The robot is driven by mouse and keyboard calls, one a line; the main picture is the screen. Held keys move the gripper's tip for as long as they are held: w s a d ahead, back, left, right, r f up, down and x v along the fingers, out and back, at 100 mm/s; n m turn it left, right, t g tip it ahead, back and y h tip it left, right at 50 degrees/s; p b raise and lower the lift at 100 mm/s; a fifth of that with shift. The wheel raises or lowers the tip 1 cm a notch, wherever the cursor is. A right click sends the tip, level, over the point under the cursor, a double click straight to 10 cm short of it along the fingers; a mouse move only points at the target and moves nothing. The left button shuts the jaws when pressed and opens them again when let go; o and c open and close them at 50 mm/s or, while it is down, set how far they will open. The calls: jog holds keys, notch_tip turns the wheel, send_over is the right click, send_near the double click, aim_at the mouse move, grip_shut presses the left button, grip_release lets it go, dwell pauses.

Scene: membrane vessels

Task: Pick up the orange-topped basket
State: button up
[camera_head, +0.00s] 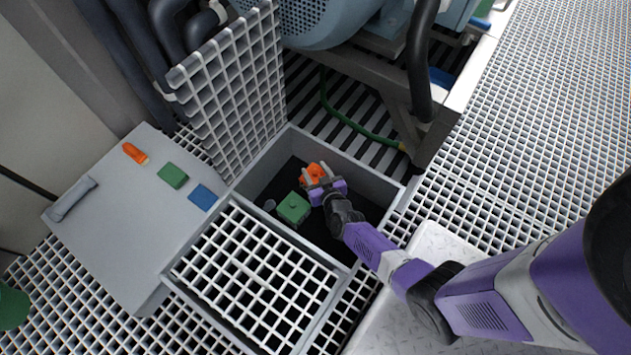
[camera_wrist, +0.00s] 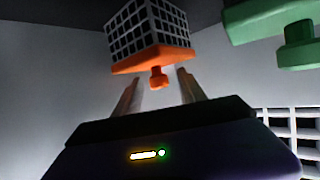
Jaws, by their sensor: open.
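The orange-topped basket (camera_head: 312,178) sits in the dark floor pit, mostly hidden beneath my gripper in the head view. In the wrist view the basket (camera_wrist: 150,28) shows a dark and pale grid body, a flat orange top and an orange knob. My gripper (camera_head: 317,172) is open over its orange top. In the wrist view the knob lies between the two fingertips of my gripper (camera_wrist: 158,78), near their ends, with gaps on both sides. I cannot tell whether a finger touches the top.
A green-topped basket (camera_head: 293,208) stands close beside it in the pit. Pale walls (camera_head: 365,178) and a white grating (camera_head: 255,278) border the pit. An upright grating (camera_head: 232,90) leans behind it at left. A grey board (camera_head: 115,225) holds small coloured pieces.

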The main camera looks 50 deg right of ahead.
grip_shut()
dwell(1.4)
